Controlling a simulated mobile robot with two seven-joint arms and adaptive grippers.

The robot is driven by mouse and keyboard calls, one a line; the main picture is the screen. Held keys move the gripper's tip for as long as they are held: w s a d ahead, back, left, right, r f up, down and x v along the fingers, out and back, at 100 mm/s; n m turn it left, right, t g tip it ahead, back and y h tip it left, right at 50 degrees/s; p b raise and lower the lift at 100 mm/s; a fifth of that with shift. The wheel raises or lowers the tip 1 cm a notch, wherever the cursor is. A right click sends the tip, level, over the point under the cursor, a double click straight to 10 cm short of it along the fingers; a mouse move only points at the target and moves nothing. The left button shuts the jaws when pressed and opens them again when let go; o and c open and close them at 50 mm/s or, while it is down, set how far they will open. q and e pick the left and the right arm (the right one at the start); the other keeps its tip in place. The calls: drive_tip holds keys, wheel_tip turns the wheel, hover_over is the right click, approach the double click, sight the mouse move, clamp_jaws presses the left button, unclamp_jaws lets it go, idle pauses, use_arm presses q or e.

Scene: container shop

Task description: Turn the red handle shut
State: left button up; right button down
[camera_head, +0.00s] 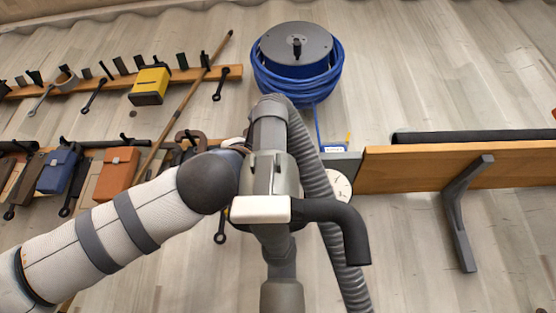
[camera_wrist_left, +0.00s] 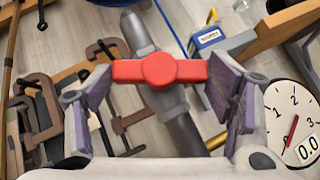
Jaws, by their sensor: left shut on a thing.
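The red handle (camera_wrist_left: 160,70) lies across the grey pipe (camera_wrist_left: 172,118) in the left wrist view, crosswise to it. My left gripper (camera_wrist_left: 160,72) has its two purple-padded fingers at either end of the handle and is shut on it. In the head view my left arm reaches in from the left to the grey pipe (camera_head: 283,297). The red handle and the fingertips are hidden there behind the wrist. My right gripper is not in view.
A dial gauge (camera_wrist_left: 292,122) is close to my right finger in the left wrist view. A ribbed hose (camera_head: 322,190) hangs beside the pipe. A blue hose reel (camera_head: 297,75) and tool racks (camera_head: 205,74) are on the wall. A wooden shelf (camera_head: 420,170) juts out at right.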

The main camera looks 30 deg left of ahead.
use_arm(q)
drive_tip(key=o, duration=1.2)
drive_tip(key=shift+f, duration=0.1)
drive_tip(key=shift+c, duration=0.2)
wheel_tip(320, 180, up, 10)
